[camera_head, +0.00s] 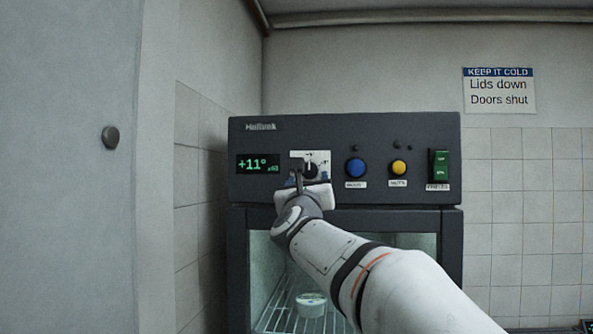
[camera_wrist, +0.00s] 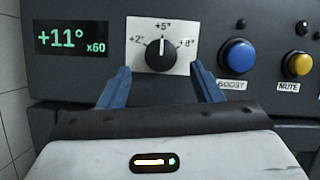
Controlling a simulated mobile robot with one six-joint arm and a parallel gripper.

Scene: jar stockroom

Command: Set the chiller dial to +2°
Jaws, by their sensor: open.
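The chiller dial (camera_wrist: 161,54) is a round black knob on a white plate marked +2°, +5° and +8°. Its white pointer line points up at +5° in the wrist view. In the head view the dial (camera_head: 311,170) is partly hidden by my gripper. The green display (camera_wrist: 72,38) left of the dial reads +11° with a small x60. My gripper (camera_wrist: 161,67) is open, with one blue finger low on each side of the dial. Nothing is between the fingers but the view of the knob; whether they touch the panel is unclear.
Right of the dial are a blue BOOST button (camera_head: 355,169), a yellow MUTE button (camera_head: 398,168) and a green rocker switch (camera_head: 440,166). Below, the chiller's glass front shows a white tub (camera_head: 311,304) on a wire shelf. A wall with a round knob (camera_head: 110,137) stands at left.

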